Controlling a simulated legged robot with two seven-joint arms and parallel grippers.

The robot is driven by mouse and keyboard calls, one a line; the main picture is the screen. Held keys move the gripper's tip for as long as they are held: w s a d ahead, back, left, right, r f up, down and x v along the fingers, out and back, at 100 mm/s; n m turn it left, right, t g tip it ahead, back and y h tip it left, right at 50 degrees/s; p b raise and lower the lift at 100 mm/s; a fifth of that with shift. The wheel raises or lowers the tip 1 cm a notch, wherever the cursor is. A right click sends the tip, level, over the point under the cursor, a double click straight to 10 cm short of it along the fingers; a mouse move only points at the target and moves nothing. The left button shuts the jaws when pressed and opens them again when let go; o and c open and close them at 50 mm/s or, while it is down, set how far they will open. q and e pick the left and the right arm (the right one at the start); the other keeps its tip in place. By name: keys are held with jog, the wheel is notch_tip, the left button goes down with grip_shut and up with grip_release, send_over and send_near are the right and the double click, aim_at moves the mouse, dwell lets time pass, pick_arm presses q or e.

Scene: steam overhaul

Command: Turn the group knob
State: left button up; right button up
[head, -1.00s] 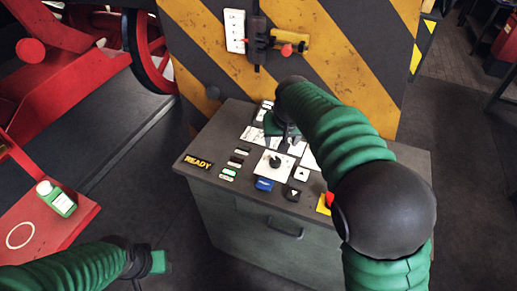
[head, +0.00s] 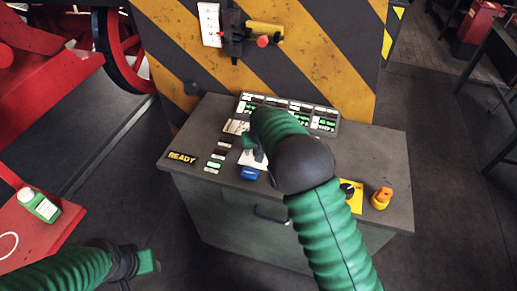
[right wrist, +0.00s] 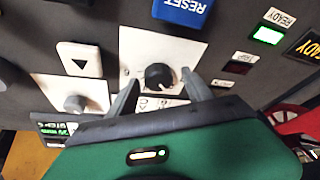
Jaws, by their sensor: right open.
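A dark round knob (right wrist: 158,76) sits on a white plate (right wrist: 190,48) with printed marks in the right wrist view. I cannot read whether it is marked as the group knob. My right gripper (right wrist: 160,84) is open, with one finger on each side of this knob; I cannot tell if they touch it. In the head view my right arm hides the knob, and only part of the white plate (head: 250,160) shows. My left gripper (head: 148,263) is at the lower left, away from the console; its jaws are unclear.
The console (head: 370,150) carries a blue RESET button (head: 250,173), a READY sign (head: 182,157), lit displays (head: 325,124) and an orange-yellow knob (head: 381,197).

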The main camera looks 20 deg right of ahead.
jog(key=shift+a, duration=0.1)
jog(key=shift+c, duration=1.3)
jog(key=shift+d, duration=0.25)
jog(key=c, duration=0.7)
grip_shut()
jog(key=shift+a, duration=0.1)
jog(key=shift+d+n+y+b, duration=0.2)
jog(key=shift+n+y+b, duration=0.35)
jog(key=shift+n, duration=0.75)
jog(key=shift+n+y, duration=0.55)
jog(key=shift+n, duration=1.05)
jog(key=shift+g, duration=0.3)
